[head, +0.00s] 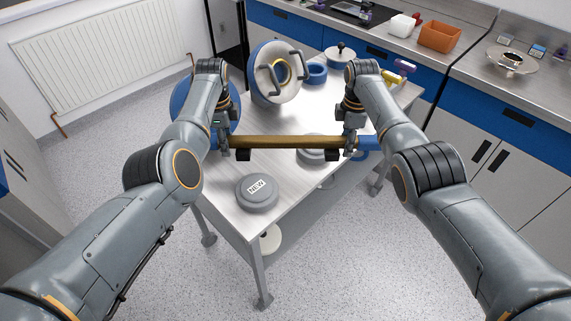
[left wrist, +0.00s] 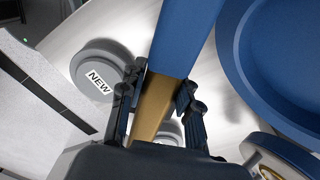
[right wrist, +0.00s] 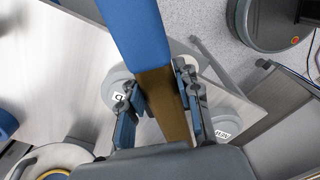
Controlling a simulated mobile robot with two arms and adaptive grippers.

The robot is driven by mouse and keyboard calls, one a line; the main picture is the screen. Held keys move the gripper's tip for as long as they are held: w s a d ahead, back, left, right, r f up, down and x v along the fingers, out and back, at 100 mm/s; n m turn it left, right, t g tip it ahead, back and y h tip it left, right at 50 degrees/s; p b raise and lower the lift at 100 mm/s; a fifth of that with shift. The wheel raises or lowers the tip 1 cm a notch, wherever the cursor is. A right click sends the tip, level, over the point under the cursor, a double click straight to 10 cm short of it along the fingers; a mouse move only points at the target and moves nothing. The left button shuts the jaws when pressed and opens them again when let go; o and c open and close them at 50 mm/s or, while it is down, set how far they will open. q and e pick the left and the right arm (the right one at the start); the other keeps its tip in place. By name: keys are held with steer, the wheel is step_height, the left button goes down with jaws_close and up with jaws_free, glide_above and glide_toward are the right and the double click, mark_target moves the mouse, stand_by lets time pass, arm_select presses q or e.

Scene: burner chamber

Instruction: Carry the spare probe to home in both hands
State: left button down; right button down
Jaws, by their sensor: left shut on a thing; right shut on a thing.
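The spare probe, a long brass-coloured bar (head: 285,142) with blue end parts, is held level across the front of me, above the metal table (head: 225,170). My left gripper (head: 228,148) is shut on it near its left end. My right gripper (head: 345,146) is shut on it near its right end, where a blue end (head: 369,143) sticks out. In the left wrist view the bar (left wrist: 152,112) runs between the fingers, with blue beyond them. The right wrist view shows the same, with the brass bar (right wrist: 165,105) between the fingers. I cannot pick out the home.
A grey disc labelled NEW (head: 257,193) lies on the table's near part. Another grey disc (head: 308,157) lies partly hidden under the bar. A handled round flange (head: 277,72), a blue ring (head: 316,73) and a knobbed lid (head: 340,55) stand behind. Counters line the right.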

arm_select(q)
steer(key=shift+s+d+r, duration=0.1)
steer(key=shift+d+r, duration=0.05)
steer(key=shift+r, duration=0.15)
arm_select(e)
steer(key=shift+s+d+r, duration=0.1)
steer(key=shift+d+r, duration=0.1)
steer(key=shift+r, duration=0.05)
arm_select(q)
steer(key=shift+f, duration=0.15)
arm_select(e)
steer(key=shift+a+f, duration=0.1)
